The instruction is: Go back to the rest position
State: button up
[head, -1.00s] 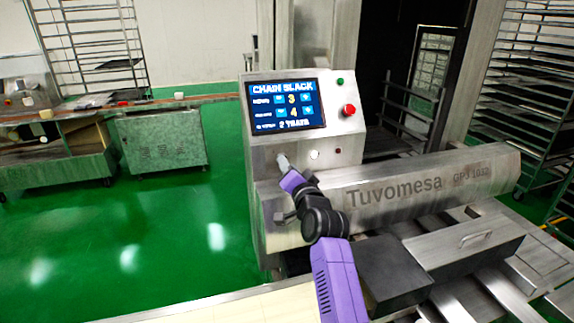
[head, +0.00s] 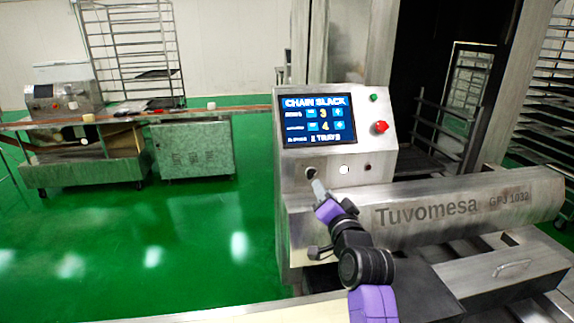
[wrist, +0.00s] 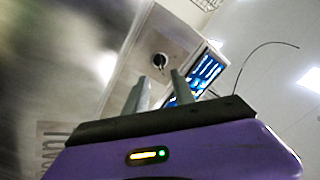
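My gripper (head: 317,187) is in front of the control panel (head: 381,155) of the encrusting machine, just below a dark round knob (head: 310,172). In the wrist view my gripper (wrist: 157,92) shows two grey fingers with a gap between them and nothing held. The knob (wrist: 160,61) is beyond the fingertips there, apart from them. My purple and black arm reaches up to the panel from the lower right in the head view.
The panel carries a lit screen (head: 318,121), a red button (head: 381,127) and a green button (head: 374,97). The machine's long steel body (head: 470,208) lies to the right. A steel cabinet (head: 194,148) and rack stand at the back left. Green floor (head: 200,220) is open at left.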

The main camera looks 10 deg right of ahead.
jog(key=s+r+n+t, duration=0.2)
jog(key=s+r, duration=0.2)
jog(key=s+f+n+g, duration=0.1)
jog(key=s+f, duration=0.4)
jog(key=s, duration=1.3)
jog(key=s+f+n+g, duration=0.2)
jog(key=s+f, duration=0.4)
jog(key=s, duration=1.2)
jog(key=s+f+n+g, duration=0.2)
jog(key=s+f+n, duration=0.2)
jog(key=s, duration=1.4)
jog(key=shift+a+f, duration=0.35)
jog(key=shift+f, duration=0.6)
